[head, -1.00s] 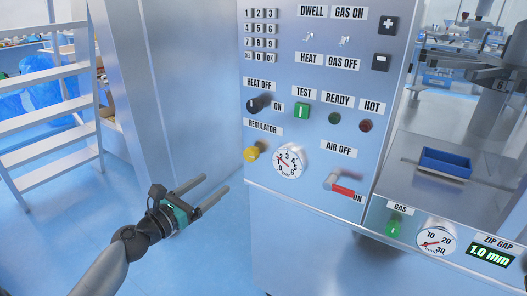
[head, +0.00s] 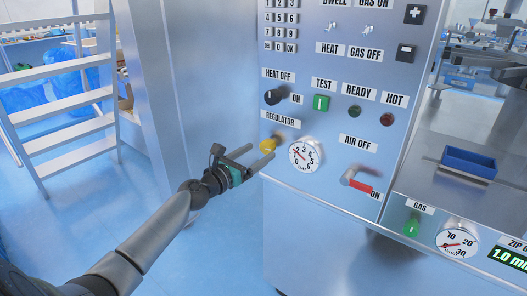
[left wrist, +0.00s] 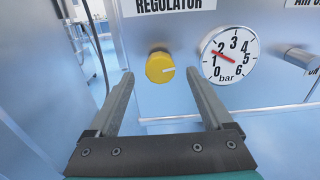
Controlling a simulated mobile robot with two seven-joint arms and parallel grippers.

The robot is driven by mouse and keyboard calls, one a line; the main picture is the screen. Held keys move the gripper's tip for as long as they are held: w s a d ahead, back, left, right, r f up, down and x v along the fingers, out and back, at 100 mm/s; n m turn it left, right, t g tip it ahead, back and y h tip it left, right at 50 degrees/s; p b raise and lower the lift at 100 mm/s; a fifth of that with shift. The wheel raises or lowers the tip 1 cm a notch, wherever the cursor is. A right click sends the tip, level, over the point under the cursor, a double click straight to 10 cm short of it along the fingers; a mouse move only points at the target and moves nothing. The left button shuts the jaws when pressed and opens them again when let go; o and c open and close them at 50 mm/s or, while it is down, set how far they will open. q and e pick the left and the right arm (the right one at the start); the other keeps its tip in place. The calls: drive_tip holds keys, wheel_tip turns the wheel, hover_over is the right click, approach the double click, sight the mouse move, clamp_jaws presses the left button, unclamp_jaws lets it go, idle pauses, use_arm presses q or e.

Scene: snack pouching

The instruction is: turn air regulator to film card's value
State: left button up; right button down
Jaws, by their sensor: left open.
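The yellow regulator knob (head: 268,145) sits on the steel panel under the REGULATOR label. My left gripper (head: 260,156) is open and empty, close in front of the knob. In the left wrist view its fingers point toward the panel, with the knob between them in the picture. Contact cannot be told. No film card is visible.
The red-handled AIR lever (head: 358,182) is right of the gauge. The black HEAT knob (head: 273,97) is above. A green GAS knob (head: 412,226) and second gauge (head: 457,241) are lower right. White steps (head: 70,110) stand left; the floor below the panel is clear.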

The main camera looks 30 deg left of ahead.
sight(265, 148)
use_arm(q)
drive_tip(key=shift+w+d+b, duration=0.15)
drive_tip(key=shift+w+b, duration=0.25)
drive_tip(key=shift+w, duration=1.3)
use_arm(e)
drive_tip(key=shift+w+a+r, duration=0.55)
drive_tip(key=shift+w, duration=0.25)
use_arm(q)
clamp_jaws()
drive_tip(key=shift+m, duration=0.4)
